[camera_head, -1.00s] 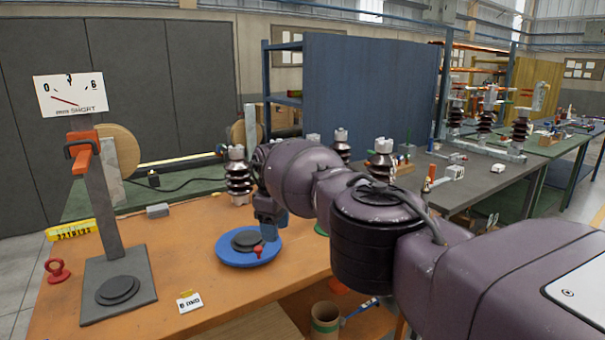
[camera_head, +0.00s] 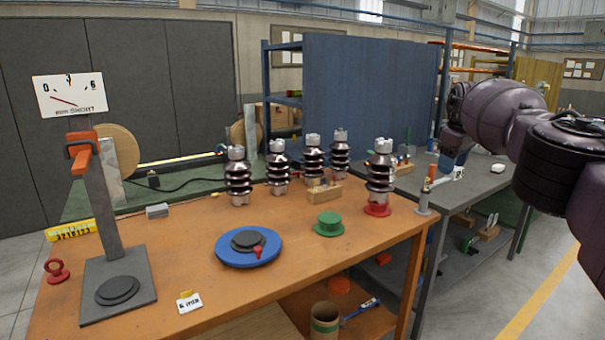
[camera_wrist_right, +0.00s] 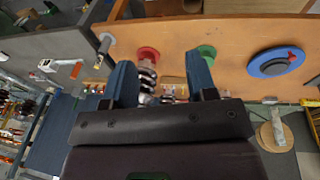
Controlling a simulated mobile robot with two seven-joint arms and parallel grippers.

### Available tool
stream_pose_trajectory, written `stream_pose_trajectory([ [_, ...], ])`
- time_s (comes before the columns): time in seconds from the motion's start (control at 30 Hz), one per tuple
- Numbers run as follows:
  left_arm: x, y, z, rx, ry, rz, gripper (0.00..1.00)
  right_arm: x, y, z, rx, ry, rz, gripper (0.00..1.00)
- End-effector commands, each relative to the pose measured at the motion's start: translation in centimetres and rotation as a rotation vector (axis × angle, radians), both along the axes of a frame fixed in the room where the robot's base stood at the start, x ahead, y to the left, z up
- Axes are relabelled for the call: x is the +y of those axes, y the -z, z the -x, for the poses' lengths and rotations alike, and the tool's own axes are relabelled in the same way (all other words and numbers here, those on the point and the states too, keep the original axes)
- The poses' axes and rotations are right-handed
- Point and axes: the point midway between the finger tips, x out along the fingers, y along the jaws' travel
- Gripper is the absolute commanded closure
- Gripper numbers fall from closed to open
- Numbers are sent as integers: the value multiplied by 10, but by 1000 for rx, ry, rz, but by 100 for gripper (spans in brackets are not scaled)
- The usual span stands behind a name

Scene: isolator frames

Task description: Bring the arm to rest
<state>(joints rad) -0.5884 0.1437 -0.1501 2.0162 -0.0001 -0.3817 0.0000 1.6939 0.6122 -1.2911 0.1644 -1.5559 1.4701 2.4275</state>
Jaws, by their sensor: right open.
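My right arm reaches in from the right in the head view, and its gripper (camera_head: 448,168) hangs over the grey bench beyond the orange table. In the right wrist view the two blue fingers of that gripper (camera_wrist_right: 160,72) stand apart, with nothing held between them. A dark ribbed insulator on a red base (camera_head: 380,172) stands at the table's right end. It shows behind the gap between the fingers in the wrist view (camera_wrist_right: 147,72), apart from them. My left gripper is not in view.
The orange table (camera_head: 190,240) carries several insulators (camera_head: 238,178), a green disc (camera_head: 329,225), a blue turntable (camera_head: 248,247) and a grey gauge stand (camera_head: 118,290) with a dial sign. A grey bench (camera_head: 440,195) adjoins on the right. A blue panel (camera_head: 365,95) stands behind.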

Motion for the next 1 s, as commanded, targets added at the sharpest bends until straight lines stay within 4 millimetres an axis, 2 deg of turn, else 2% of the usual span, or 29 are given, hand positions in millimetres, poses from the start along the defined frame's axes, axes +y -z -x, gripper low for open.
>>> stream_pose_trajectory([
  [0.03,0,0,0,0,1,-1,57,15,30,-2,17,-57,-20,48],
  [0.27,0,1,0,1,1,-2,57,47,113,-4,0,-253,-131,48],
  [0.47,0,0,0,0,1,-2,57,90,210,11,-59,-461,-295,48],
  [0.5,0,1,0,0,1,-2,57,99,230,17,-79,-499,-334,48],
  [0.6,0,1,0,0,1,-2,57,122,274,34,-141,-578,-430,48],
  [0.7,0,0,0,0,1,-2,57,142,311,53,-217,-635,-520,48],
  [0.8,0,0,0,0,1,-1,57,158,342,74,-301,-667,-599,48],
  [1.0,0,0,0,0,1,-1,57,179,388,119,-489,-667,-717,48],
])
